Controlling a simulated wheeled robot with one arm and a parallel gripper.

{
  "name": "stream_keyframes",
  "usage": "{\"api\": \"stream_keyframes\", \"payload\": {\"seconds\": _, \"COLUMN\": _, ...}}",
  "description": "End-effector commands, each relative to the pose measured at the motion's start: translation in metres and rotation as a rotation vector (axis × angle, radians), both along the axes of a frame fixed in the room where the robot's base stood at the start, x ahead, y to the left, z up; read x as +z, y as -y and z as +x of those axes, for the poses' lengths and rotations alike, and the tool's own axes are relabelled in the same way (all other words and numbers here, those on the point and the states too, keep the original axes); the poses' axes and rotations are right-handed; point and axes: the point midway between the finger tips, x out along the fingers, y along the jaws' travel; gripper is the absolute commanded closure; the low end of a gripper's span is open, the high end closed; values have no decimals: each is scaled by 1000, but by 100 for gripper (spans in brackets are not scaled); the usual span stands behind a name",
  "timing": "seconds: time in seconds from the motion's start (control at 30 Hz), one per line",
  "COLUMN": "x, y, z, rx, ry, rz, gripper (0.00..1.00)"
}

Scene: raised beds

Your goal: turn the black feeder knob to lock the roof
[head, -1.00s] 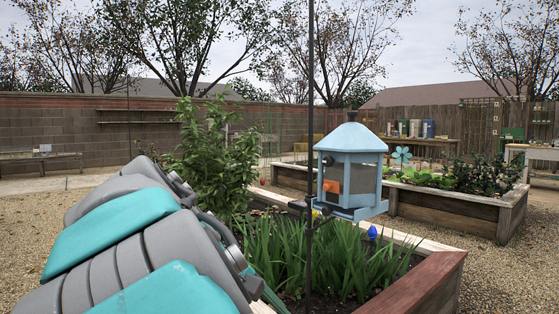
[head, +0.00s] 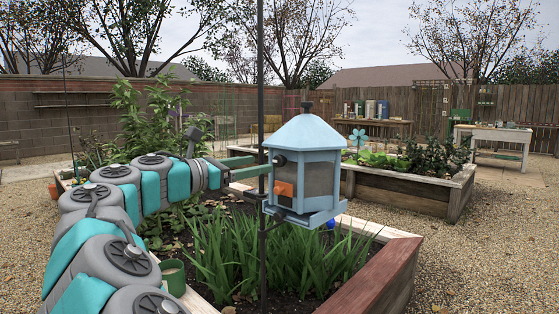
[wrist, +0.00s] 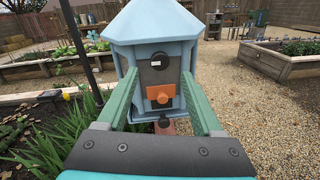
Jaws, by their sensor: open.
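The light blue feeder (head: 305,163) hangs at the dark pole, with its pitched roof (head: 308,131) on top. A black knob (head: 279,159) sits on the feeder's face toward me, above an orange block (head: 284,188). In the wrist view the black knob (wrist: 159,61) carries a short white mark, roughly level, and the orange part (wrist: 161,97) is below it. My gripper (head: 264,160) is open, its green fingers pointing at that face. In the wrist view my gripper (wrist: 159,76) has one finger on each side of the knob, with clear gaps.
The dark pole (head: 262,90) stands close beside the feeder, by my fingers. Leafy green plants (head: 225,250) fill the wooden bed (head: 372,275) below. Another raised bed (head: 405,192) lies behind at right. Open gravel (head: 490,260) is at right.

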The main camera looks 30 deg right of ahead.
Motion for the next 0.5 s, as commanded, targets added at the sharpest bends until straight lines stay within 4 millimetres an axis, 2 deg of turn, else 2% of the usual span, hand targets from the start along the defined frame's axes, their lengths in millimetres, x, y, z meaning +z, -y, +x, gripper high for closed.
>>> {"api": "stream_keyframes", "payload": {"seconds": 0.1, "x": 0, "y": 20, "z": 4, "rx": -3, "ry": 0, "rz": 3, "gripper": 32}}
{"api": "stream_keyframes", "payload": {"seconds": 0.3, "x": -1, "y": 47, "z": 11, "rx": -3, "ry": 1, "rz": 4, "gripper": 32}}
{"api": "stream_keyframes", "payload": {"seconds": 0.5, "x": 0, "y": 60, "z": 14, "rx": 0, "ry": 2, "rz": 3, "gripper": 32}}
